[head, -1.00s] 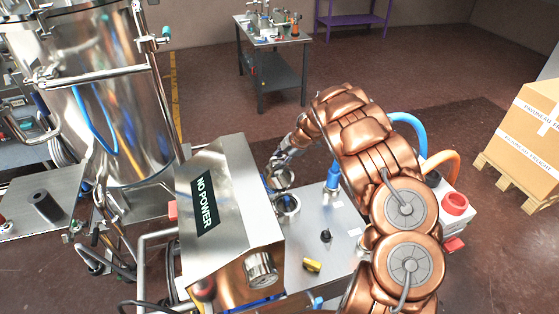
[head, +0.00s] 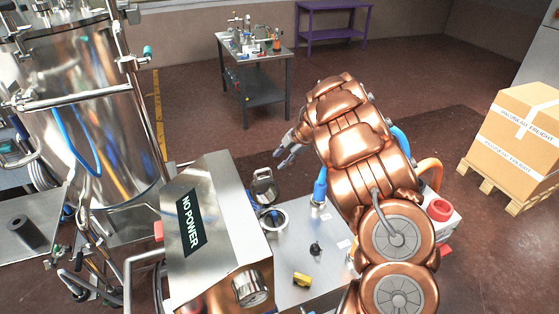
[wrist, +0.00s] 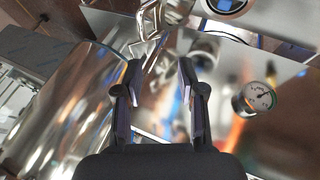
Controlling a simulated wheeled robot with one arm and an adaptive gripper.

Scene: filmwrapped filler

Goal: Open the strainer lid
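The strainer (head: 272,218) shows in the head view as a round metal ring in the steel top beside the NO POWER box. Its round lid (head: 264,187) stands tilted up at the far side of the ring, so the opening is uncovered. My gripper (head: 283,155) is above and beyond the lid, apart from it. In the wrist view my gripper (wrist: 160,78) has its two fingers spread with nothing held between them. Shiny reflections make the strainer hard to pick out in the wrist view.
The NO POWER box (head: 215,225) stands close left of the strainer. A blue hose fitting (head: 320,188), a black knob (head: 316,248) and a yellow part (head: 302,280) are on the steel top. A gauge (wrist: 254,98) shows in the wrist view.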

